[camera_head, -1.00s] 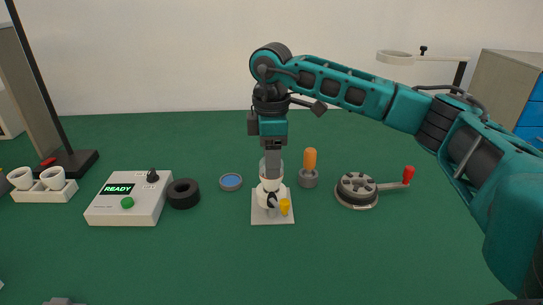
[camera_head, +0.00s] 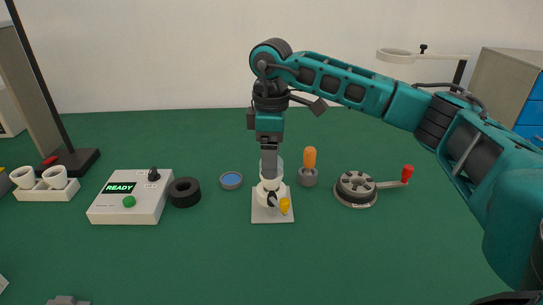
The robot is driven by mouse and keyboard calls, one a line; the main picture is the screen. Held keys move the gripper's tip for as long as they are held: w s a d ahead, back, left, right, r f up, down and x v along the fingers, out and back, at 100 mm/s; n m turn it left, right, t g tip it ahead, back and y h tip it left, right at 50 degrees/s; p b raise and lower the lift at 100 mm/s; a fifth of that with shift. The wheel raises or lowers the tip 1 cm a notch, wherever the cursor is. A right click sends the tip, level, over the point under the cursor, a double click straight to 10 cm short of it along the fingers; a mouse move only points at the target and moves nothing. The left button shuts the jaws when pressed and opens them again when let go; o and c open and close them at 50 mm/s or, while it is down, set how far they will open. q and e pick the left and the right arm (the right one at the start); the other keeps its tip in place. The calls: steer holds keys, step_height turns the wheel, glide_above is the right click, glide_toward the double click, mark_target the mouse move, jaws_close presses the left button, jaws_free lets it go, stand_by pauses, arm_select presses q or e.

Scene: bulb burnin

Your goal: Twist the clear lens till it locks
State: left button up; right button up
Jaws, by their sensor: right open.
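The clear lens (camera_head: 279,164) is on top of the white socket (camera_head: 265,197), which stands on a light grey base plate (camera_head: 259,216). A yellow knob (camera_head: 284,204) sits on the front right of that fixture. My right gripper (camera_head: 269,176) points down at the lens, in front of it, and hides much of it. Its jaws are open, and I cannot tell whether they touch the lens. My left gripper is not in view.
A control box (camera_head: 130,198) reading READY, a black ring (camera_head: 184,192) and a blue-centred dish (camera_head: 231,180) are on the left. An orange-handled tool (camera_head: 310,163) and a round grey device (camera_head: 356,188) with a red-knobbed crank are on the right. The front of the green table is mostly clear.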

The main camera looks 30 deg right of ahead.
step_height(320, 180, up, 12)
steer(key=p, duration=0.1)
steer(key=shift+p, duration=0.4)
stand_by(0.3)
